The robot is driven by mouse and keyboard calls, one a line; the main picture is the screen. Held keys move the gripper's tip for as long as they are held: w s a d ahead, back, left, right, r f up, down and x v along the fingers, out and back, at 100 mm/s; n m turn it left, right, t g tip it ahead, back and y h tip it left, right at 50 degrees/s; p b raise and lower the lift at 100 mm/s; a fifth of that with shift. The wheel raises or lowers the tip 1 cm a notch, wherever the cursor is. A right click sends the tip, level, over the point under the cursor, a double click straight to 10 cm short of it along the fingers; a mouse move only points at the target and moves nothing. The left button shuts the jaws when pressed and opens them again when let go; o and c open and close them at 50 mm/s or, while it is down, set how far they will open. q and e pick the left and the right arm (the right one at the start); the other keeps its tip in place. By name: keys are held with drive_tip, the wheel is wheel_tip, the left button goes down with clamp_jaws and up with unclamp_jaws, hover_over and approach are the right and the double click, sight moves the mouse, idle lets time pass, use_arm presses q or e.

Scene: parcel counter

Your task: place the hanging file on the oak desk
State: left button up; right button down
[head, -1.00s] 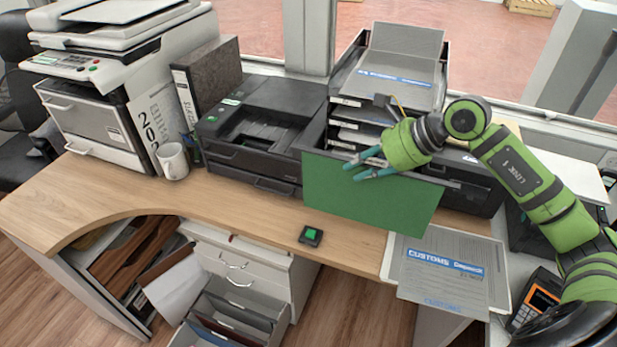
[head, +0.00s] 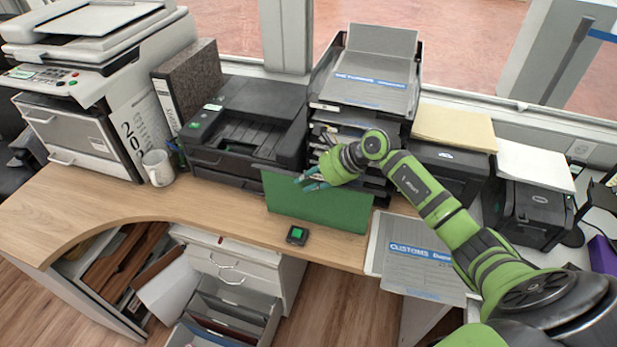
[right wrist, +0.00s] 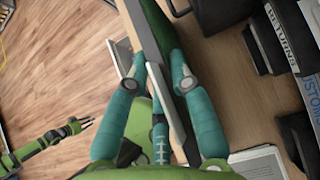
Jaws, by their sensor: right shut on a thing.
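The green hanging file (head: 318,208) is upright over the oak desk (head: 225,208), in front of the letter trays. Its lower edge is close to the desk top; I cannot tell whether it touches. My right gripper (head: 312,181) is shut on its upper edge. In the right wrist view, the teal fingers (right wrist: 158,85) stand either side of the file's thin edge, and the file (right wrist: 153,22) shows edge-on. My left gripper (right wrist: 84,124) is small and apart from the file in the right wrist view; its opening is unclear.
A black tray stack (head: 322,92) and a black printer (head: 245,125) stand behind the file. A small black pad with a green top (head: 297,235) lies just in front. Customs papers (head: 420,262) lie at right. The desk's left part is clear, beside a mug (head: 158,168).

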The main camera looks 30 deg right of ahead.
drive_tip(key=c, duration=1.5)
unclamp_jaws()
drive_tip(key=shift+f, duration=0.2)
drive_tip(key=o, duration=0.4)
drive_tip(key=shift+r, duration=0.1)
drive_tip(key=shift+s+d+r, duration=0.1)
drive_tip(key=shift+r, duration=0.15)
drive_tip(key=b+v, duration=0.3)
drive_tip(key=v, duration=0.7)
drive_tip(key=shift+s+d, duration=0.2)
drive_tip(key=shift+s, duration=0.05)
drive_tip(key=shift+s+d+r, duration=0.2)
drive_tip(key=shift+s+r, duration=0.05)
drive_tip(key=shift+r, duration=0.35)
